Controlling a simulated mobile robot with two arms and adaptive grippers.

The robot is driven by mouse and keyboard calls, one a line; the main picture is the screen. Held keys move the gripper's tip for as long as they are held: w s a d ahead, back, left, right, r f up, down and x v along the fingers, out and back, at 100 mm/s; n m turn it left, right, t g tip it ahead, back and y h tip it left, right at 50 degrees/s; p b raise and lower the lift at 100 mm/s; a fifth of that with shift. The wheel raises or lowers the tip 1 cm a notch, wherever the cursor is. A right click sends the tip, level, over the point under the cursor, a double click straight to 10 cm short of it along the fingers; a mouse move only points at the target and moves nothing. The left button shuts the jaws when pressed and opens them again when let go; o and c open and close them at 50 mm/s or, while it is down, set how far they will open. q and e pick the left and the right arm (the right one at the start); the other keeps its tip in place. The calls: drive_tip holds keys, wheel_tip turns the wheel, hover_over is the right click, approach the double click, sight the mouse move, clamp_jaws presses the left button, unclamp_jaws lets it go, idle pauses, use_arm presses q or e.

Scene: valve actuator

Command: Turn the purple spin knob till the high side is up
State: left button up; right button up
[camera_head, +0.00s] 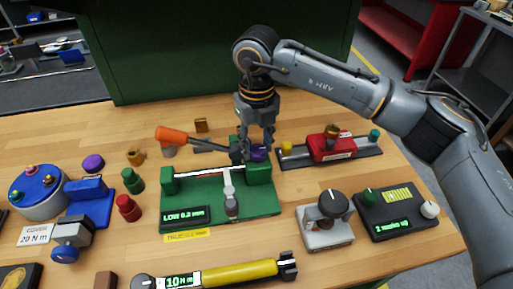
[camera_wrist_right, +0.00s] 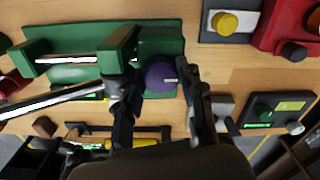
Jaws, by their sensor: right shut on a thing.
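The purple spin knob (camera_head: 259,153) sits on the right-hand end of a green fixture (camera_head: 188,197). In the right wrist view the purple knob (camera_wrist_right: 159,76) shows between the two fingers, with a short white mark pointing to the right. My right gripper (camera_head: 255,150) reaches down over it and is shut on it; its fingers (camera_wrist_right: 160,88) stand on either side of the knob. The fixture's display (camera_head: 185,216) reads "LOW 0.2 mm". A pale bar spans the fixture's posts, and a grey gauge-like piece (camera_head: 231,203) stands at its front. My left gripper is not in view.
A red block on a rail (camera_head: 331,146) is close on the right. A grey box with a dark knob (camera_head: 326,210) and a black panel (camera_head: 392,218) stand front right. Several small parts crowd the left.

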drive_tip(key=shift+m, duration=0.4)
drive_tip(key=o, duration=1.2)
drive_tip(key=shift+c, duration=0.2)
